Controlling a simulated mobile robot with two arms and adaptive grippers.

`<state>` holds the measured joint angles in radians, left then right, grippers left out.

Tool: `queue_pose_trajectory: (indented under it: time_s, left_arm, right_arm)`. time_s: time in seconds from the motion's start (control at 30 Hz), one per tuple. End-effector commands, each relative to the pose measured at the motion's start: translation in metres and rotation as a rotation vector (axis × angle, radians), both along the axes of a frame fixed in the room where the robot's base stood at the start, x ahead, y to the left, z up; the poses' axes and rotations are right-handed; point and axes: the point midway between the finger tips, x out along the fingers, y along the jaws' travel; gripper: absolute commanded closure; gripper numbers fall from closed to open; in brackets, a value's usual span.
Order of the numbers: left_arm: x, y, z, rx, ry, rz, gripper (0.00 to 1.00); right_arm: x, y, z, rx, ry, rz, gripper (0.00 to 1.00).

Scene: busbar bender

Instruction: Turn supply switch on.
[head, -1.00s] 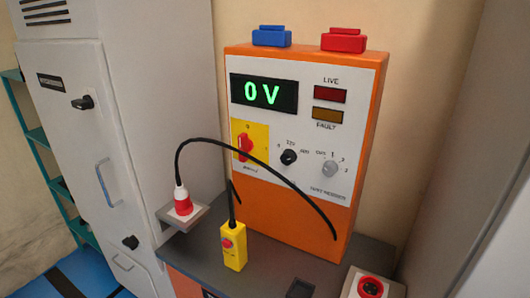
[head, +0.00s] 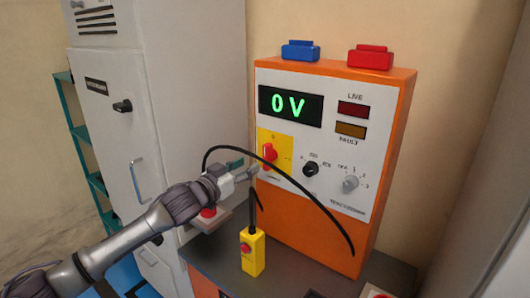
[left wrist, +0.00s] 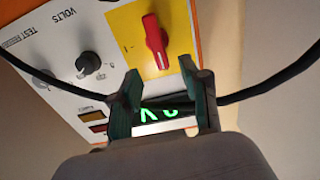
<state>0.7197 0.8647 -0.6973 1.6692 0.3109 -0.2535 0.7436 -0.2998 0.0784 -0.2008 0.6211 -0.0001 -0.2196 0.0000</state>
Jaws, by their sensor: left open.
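The supply switch is a red rotary knob (head: 269,154) on a yellow plate on the front of the orange test cabinet (head: 310,232). Its handle stands roughly upright in the head view. My left gripper (head: 250,172) is in front of the panel, just below and left of the knob. In the left wrist view the fingers (left wrist: 162,88) are open with nothing between them, and the red knob (left wrist: 156,42) shows beyond the fingertips, apart from them. The display (head: 290,105) reads 0 V. My right gripper is not in view.
A black cable (head: 318,200) arches across the panel close to my left gripper. A yellow pendant (head: 252,252) with a red button stands on the grey bench. A grey locker (head: 165,120) stands left. Blue (head: 300,51) and red (head: 371,57) blocks sit on the cabinet.

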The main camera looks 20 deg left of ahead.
Motion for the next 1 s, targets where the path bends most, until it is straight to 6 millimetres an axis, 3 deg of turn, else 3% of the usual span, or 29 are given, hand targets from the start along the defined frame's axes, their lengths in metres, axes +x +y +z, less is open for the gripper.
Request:
queue_pose_trajectory:
  time_s: [0.2, 0.4, 0.6, 0.9, 1.0]
  left_arm:
    - [0.044, -0.016, 0.004, -0.002, -0.002, 0.000, 0.54]
    - [0.070, -0.025, 0.002, 0.000, 0.000, 0.001, 0.54]
    - [0.081, -0.030, 0.000, 0.001, 0.000, 0.000, 0.54]
    - [0.082, -0.030, 0.000, 0.001, 0.000, 0.000, 0.54]
    - [0.082, -0.030, 0.000, 0.001, 0.000, 0.000, 0.71]
  right_arm:
    - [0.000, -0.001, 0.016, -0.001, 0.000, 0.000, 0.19]
    - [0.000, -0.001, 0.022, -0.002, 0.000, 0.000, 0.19]
    - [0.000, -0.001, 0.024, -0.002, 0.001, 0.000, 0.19]
    - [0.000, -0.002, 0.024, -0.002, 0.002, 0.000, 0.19]
    - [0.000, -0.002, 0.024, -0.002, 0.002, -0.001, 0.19]
